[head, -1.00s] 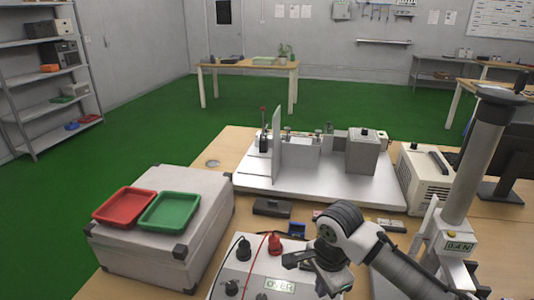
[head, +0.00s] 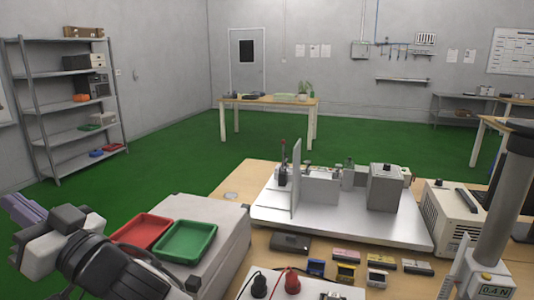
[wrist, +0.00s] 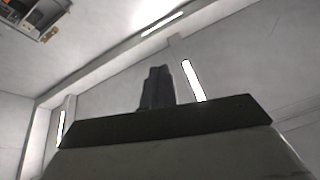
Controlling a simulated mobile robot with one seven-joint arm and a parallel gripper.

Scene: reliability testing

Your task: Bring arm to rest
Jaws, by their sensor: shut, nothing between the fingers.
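My gripper (head: 18,208) is at the far left of the head view, raised beside the grey case and pointing up and to the left. My arm comes in from the bottom edge behind it. In the wrist view the two dark fingers (wrist: 157,86) stand together with nothing between them, against grey wall and ceiling. The gripper touches nothing that I can see.
A red tray (head: 142,232) and a green tray (head: 186,240) lie on the grey case (head: 228,232), close to my arm. A test rig (head: 340,213), a cream instrument box (head: 455,213) and a metal column (head: 504,205) stand rightward. Green floor (head: 170,155) is clear at left.

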